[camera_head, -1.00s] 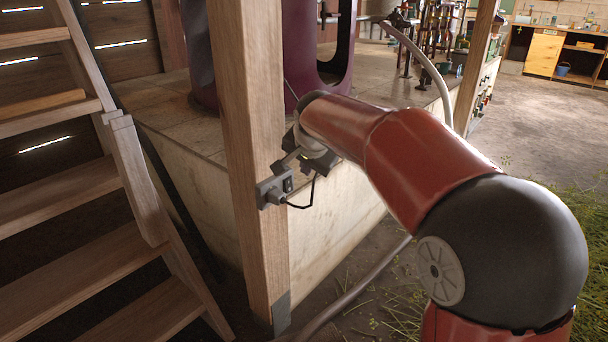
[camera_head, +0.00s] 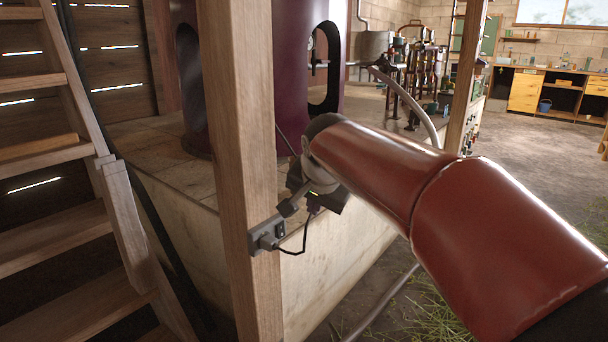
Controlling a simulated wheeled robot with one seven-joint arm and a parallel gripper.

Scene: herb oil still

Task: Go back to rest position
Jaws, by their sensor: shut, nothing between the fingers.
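My gripper (camera_head: 289,208) is shut and empty at the end of my red arm. It is in the middle of the view, just right of a wooden post and a little above a grey socket box (camera_head: 266,234) fixed to that post. Whether it touches the box or the post is hard to tell. A dark plug sits in the box, and a black cable (camera_head: 304,238) loops from it up toward my gripper, where its far end is hidden. My wrist covers part of the fingers.
The wooden post (camera_head: 240,150) stands close on the left of my gripper. Wooden stairs (camera_head: 60,235) fill the left side. A pale stone platform (camera_head: 185,225) bears a large purple still (camera_head: 262,90). A grey hose (camera_head: 385,305) runs along the floor. Open floor (camera_head: 535,150) lies at the right.

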